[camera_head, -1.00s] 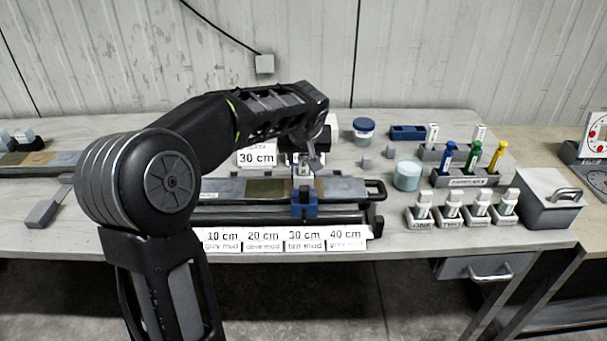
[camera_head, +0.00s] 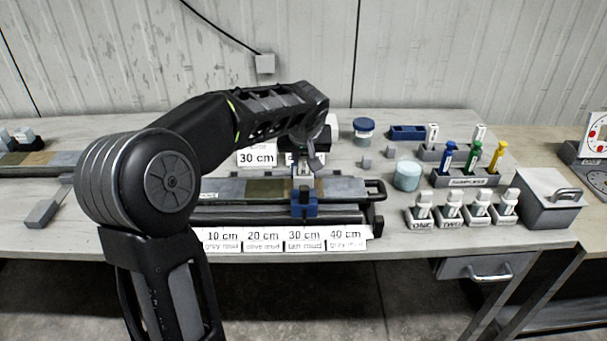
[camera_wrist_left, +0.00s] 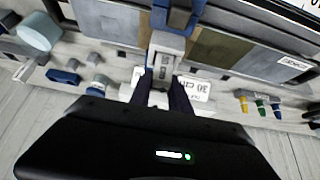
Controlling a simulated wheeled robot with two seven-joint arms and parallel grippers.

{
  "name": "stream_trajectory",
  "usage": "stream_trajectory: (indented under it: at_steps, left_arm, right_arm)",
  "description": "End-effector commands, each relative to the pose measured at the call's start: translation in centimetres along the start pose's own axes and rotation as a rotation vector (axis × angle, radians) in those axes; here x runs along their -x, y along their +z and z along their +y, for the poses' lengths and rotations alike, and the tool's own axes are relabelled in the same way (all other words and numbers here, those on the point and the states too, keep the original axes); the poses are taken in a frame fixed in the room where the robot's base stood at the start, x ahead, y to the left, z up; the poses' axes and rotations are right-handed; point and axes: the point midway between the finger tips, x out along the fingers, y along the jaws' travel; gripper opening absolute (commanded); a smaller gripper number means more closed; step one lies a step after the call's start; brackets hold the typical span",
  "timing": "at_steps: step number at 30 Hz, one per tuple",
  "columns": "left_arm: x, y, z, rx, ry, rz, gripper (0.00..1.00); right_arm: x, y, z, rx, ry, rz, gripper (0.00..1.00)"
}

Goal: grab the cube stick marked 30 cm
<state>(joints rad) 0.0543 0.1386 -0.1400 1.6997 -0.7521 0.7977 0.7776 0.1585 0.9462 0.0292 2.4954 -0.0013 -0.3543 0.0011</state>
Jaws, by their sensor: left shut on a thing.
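My left gripper (camera_head: 309,157) reaches over the bench from the left. In the left wrist view its two dark fingers (camera_wrist_left: 163,90) are shut on a pale grey cube stick (camera_wrist_left: 167,62). The stick stands at the split core liner (camera_head: 341,188), beside a blue block (camera_head: 304,203) on the liner's rail. A white "30 cm" card (camera_head: 257,158) stands behind the liner; it also shows in the left wrist view (camera_wrist_left: 196,88). The stick's own mark cannot be read. My right gripper is not in view.
A label strip (camera_head: 283,239) runs along the front edge. To the right are capped sticks in holders (camera_head: 465,208), a syringe rack (camera_head: 466,178), a pale blue round container (camera_head: 407,175) and a grey box (camera_head: 546,199). A blue-lidded jar (camera_head: 363,130) stands at the back.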

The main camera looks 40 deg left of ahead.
Motion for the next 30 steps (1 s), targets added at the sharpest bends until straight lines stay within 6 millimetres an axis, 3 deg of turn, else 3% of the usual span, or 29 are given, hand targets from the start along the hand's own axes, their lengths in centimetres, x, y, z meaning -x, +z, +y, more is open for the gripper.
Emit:
stream_trajectory:
  at_steps: [23,30]
  left_arm:
    - [0.2,-0.1,0.0,0.0,0.0,0.001,0.0]
    - [2.5,-1.7,0.1,0.002,0.002,0.005,0.0]
  right_arm:
    - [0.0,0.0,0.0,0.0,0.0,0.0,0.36]
    - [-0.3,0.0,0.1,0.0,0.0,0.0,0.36]
